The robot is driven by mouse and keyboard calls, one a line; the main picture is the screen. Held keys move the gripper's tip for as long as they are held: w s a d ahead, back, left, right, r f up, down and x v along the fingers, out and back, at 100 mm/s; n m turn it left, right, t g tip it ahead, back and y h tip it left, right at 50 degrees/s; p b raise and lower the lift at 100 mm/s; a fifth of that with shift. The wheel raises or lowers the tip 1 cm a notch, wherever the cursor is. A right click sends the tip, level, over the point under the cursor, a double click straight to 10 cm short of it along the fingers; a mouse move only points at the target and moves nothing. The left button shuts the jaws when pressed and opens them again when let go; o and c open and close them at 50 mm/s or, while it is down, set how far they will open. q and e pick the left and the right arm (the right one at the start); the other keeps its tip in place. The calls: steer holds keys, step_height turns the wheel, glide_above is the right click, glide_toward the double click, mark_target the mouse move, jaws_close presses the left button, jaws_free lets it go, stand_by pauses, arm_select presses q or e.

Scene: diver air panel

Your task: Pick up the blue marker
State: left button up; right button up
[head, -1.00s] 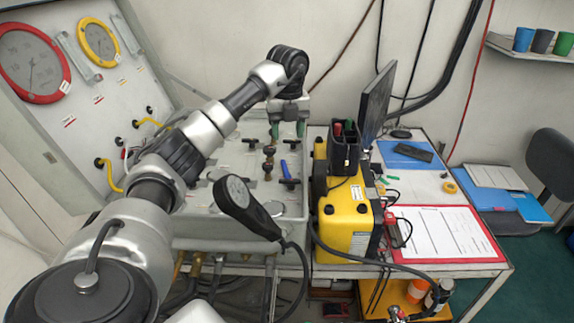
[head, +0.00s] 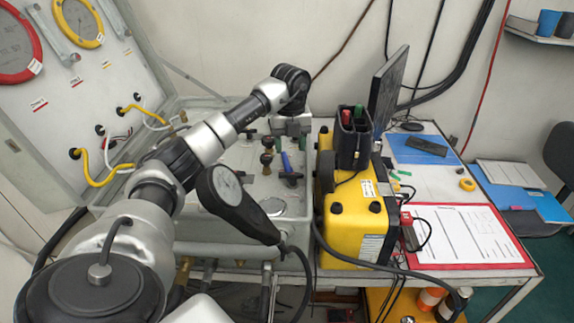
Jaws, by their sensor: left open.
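The blue marker (head: 286,162) is a short blue stick on the grey air panel (head: 240,190), among the black valve handles. I cannot tell whether it leans on the handle beside it. My left gripper (head: 290,139) comes down from above, just behind and above the marker. Its fingers are spread, with green showing at the tips, and nothing shows between them. A gap shows between the fingertips and the marker. My right gripper is not in view.
A yellow case (head: 345,225) with a black pen holder (head: 353,145) stands right of the panel. A black handset (head: 235,200) with a cable rises in front. A monitor (head: 388,92) and a red-edged clipboard (head: 465,235) are farther right.

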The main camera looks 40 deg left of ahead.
mark_target(289, 168)
arm_select(q)
steer(key=shift+f, duration=0.7)
steer(key=f, duration=0.1)
steer(key=f+p, duration=0.1)
steer(key=f, duration=0.1)
steer(key=f+p, duration=0.1)
steer(key=shift+s+d+f, duration=0.2)
steer(key=shift+s, duration=0.2)
steer(key=shift+f, duration=0.45)
steer(key=c, duration=0.9)
steer(key=shift+r, duration=0.15)
steer(key=shift+w+r, duration=0.1)
steer(key=shift+r, duration=0.3)
step_height(289, 168, up, 9)
steer(key=shift+b, duration=1.05)
